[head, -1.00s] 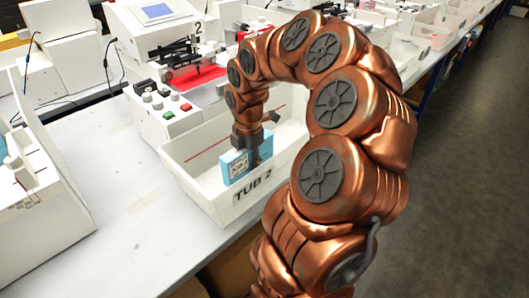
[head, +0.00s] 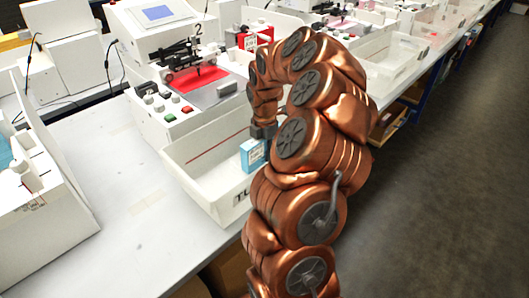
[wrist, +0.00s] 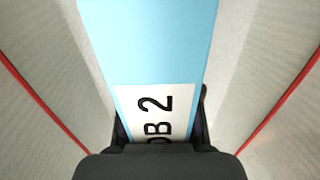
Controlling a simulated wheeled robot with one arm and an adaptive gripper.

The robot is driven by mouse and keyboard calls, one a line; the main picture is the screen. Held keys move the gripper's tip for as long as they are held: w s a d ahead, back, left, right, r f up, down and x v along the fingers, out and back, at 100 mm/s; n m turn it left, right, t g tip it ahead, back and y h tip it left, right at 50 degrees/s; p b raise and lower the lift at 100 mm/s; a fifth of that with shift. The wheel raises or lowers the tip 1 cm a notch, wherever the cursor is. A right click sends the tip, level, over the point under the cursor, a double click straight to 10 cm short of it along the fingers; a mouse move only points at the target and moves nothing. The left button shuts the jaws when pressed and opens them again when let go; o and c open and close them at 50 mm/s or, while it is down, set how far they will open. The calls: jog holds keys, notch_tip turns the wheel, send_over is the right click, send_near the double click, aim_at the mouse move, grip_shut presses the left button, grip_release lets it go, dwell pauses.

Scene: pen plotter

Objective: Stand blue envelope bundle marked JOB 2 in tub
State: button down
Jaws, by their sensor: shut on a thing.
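The blue envelope bundle (head: 252,155) is upright in my gripper (head: 264,133), near the right end of the white tub (head: 189,181). In the wrist view the blue bundle (wrist: 150,45) carries a white label ending in "OB 2"; the gripper (wrist: 160,150) covers the rest. My gripper is shut on the bundle. Tub walls with red lines show on both sides of it, so it is between the walls. I cannot tell whether its lower edge touches the tub floor. My arm hides the tub's right part and most of its "TUB 2" label.
A pen plotter (head: 172,105) with a red sheet and buttons stands right behind the tub. Another white machine (head: 35,195) stands at the left. The white table (head: 130,215) is clear between them. More machines and bins line the bench to the back right.

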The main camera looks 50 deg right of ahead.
jog(key=shift+f, duration=0.5)
jog(key=shift+f, duration=0.1)
jog(key=c, duration=0.8)
grip_release()
notch_tip(320, 180, up, 11)
jog(key=shift+f+b, duration=0.1)
jog(key=shift+b, duration=0.5)
jog(key=shift+r, duration=0.7)
